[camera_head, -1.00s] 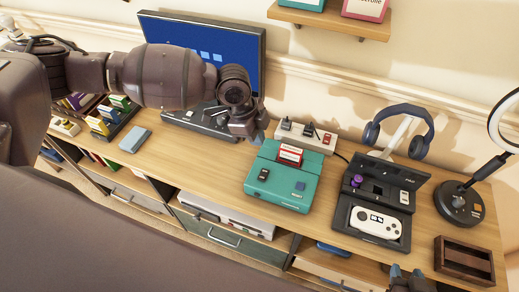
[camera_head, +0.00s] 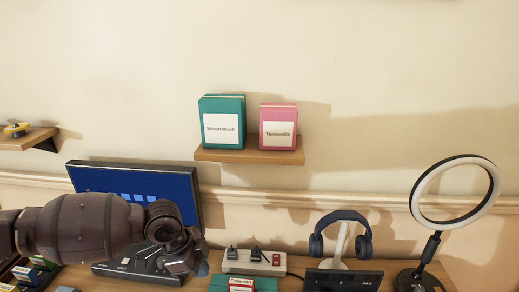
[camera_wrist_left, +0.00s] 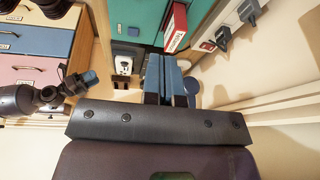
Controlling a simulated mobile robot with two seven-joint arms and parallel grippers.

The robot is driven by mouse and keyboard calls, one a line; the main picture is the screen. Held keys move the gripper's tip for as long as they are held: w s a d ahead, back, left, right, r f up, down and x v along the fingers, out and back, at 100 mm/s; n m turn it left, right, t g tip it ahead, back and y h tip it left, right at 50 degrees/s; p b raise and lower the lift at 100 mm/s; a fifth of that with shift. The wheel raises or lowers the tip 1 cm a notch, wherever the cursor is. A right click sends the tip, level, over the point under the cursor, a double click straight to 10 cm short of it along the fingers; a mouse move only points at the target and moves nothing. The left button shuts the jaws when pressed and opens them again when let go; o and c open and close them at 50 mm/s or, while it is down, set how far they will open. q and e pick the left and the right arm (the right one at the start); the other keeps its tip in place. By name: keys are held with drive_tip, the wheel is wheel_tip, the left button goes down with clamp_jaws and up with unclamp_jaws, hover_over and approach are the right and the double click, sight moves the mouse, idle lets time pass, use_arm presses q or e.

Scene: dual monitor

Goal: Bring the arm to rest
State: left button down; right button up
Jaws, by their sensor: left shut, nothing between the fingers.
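My left arm comes in from the left in the head view, low in front of the monitor (camera_head: 180,185). My left gripper (camera_head: 195,256) hangs above the desk, between the monitor and the teal console (camera_head: 219,284). In the left wrist view its blue fingers (camera_wrist_left: 166,78) are together and empty. My right gripper (camera_wrist_left: 82,84) shows small at the left of the left wrist view, dark with a blue tip. I cannot tell if it is open or shut. It is outside the head view.
A wall shelf (camera_head: 250,156) holds a teal box (camera_head: 222,118) and a pink box (camera_head: 278,125). A power strip (camera_head: 254,263), headphones on a stand (camera_head: 341,232) and a ring light (camera_head: 456,190) stand along the desk's back. Drawers (camera_wrist_left: 30,45) show in the left wrist view.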

use_arm(q)
drive_tip(key=w+d+r+n+t+h, duration=0.1)
drive_tip(key=w+d+r+t+h, duration=0.4)
drive_tip(key=w+d+r+t, duration=0.3)
drive_tip(key=s+a+f+n+t+y, duration=0.5)
drive_tip(key=s+a+f+n+t, duration=0.1)
drive_tip(key=s+a+f+n, duration=0.5)
drive_tip(key=s+a+f+n+g+y, duration=0.1)
drive_tip(key=s+a+f+n+y, duration=0.1)
drive_tip(key=s+a+f, duration=0.2)
drive_tip(key=s+a+f+n+g+y, duration=0.1)
drive_tip(key=s+a+f, duration=0.3)
drive_tip(key=s+f, duration=0.5)
drive_tip(key=s+n+g, duration=0.1)
drive_tip(key=s, duration=0.1)
drive_tip(key=shift+s+f+n+y, duration=0.3)
drive_tip(key=shift+f+y, duration=0.05)
drive_tip(key=shift+y, duration=0.05)
use_arm(e)
drive_tip(key=shift+w, duration=0.15)
